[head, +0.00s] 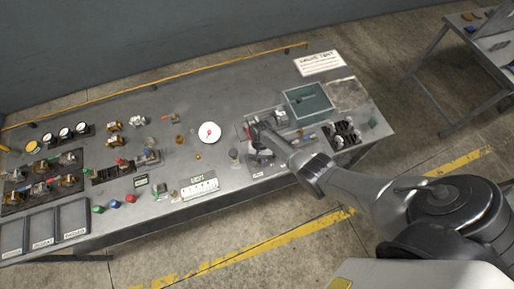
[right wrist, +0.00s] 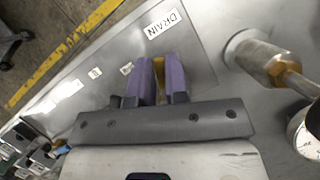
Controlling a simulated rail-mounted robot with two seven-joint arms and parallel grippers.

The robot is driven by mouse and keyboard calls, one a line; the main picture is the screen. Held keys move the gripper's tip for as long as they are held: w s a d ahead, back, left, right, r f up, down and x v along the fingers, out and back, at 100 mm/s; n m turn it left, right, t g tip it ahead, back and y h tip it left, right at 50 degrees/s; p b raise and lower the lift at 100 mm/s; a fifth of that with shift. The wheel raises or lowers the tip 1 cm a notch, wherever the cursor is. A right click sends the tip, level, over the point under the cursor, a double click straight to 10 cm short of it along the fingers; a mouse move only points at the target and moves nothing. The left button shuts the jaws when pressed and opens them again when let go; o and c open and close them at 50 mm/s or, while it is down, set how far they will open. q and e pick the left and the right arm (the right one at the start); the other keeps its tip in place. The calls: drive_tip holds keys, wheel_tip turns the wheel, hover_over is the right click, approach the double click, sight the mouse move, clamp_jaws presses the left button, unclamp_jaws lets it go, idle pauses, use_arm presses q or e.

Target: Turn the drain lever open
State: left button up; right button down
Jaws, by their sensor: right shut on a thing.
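In the right wrist view my right gripper (right wrist: 160,78) has its two purple-padded fingers closed around a narrow yellow piece (right wrist: 159,68), which appears to be the drain lever. The fingers hide most of it, so its angle is hard to tell. In the head view my right gripper (head: 258,135) is low over the right half of the bench, left of the teal tray. My left gripper is not in view.
A metal cylinder with a brass stem (right wrist: 284,68) stands right of the fingers in the right wrist view, with a round gauge (right wrist: 306,136) below it. In the head view, a teal tray (head: 290,98), white dial (head: 209,132) and several valves crowd the bench (head: 235,90).

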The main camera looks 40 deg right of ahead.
drive_tip(key=n, duration=0.2)
drive_tip(key=s+d+n+g+h, duration=0.1)
drive_tip(key=n, duration=0.1)
drive_tip(key=shift+d, duration=0.15)
drive_tip(key=shift+n, duration=0.3)
idle(0.4)
drive_tip(key=c, duration=1.1)
unclamp_jaws()
drive_tip(key=shift+d, duration=0.1)
drive_tip(key=shift+w+r+p, duration=0.15)
drive_tip(key=shift+r+p, duration=0.3)
drive_tip(key=shift+r, duration=0.05)
drive_tip(key=p+v, duration=0.1)
drive_tip(key=v, duration=1.1)
drive_tip(key=shift+w+r, duration=0.2)
drive_tip(key=shift+r, duration=0.15)
